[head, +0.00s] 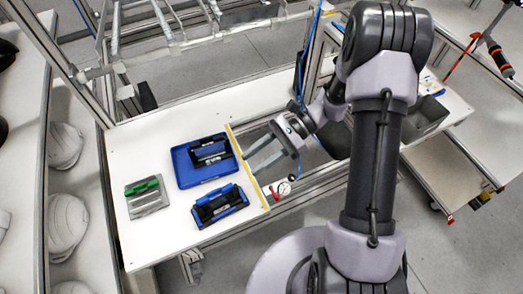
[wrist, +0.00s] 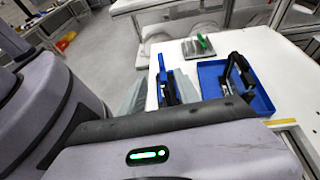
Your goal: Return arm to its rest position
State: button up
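My gripper (head: 251,162) is in the middle of the head view, over the right edge of the white table (head: 150,230). Its two grey fingers are apart and nothing shows between them. My arm is bent, with the wrist reaching left toward the table. A blue tray (head: 187,174) holding a black and blue tool (head: 210,151) lies just left of the fingers. In the wrist view my own arm links fill the lower part, and the fingers are partly hidden behind them. The blue tray (wrist: 262,103) also shows there.
A second black and blue tool (head: 219,206) and a grey plate with a green handle (head: 147,197) lie on the table. A yellow strip (head: 246,165) runs along its edge. White helmet shells (head: 66,222) sit on the left shelf. A grey bin (head: 427,117) is behind my arm.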

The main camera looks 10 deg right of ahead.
jog(key=shift+v, duration=0.95)
jog(key=s+d+r+n+t+h+b, duration=0.2)
jog(key=s+r+n+t+h+b, duration=0.6)
jog(key=s+r+n+t+h, duration=0.1)
jog(key=shift+s+r+n+t+h, duration=0.45)
jog(key=shift+s+r+h, duration=0.55)
jog(key=shift+s+r, duration=0.5)
jog(key=shift+w+r, duration=0.15)
jog(key=shift+r, duration=0.05)
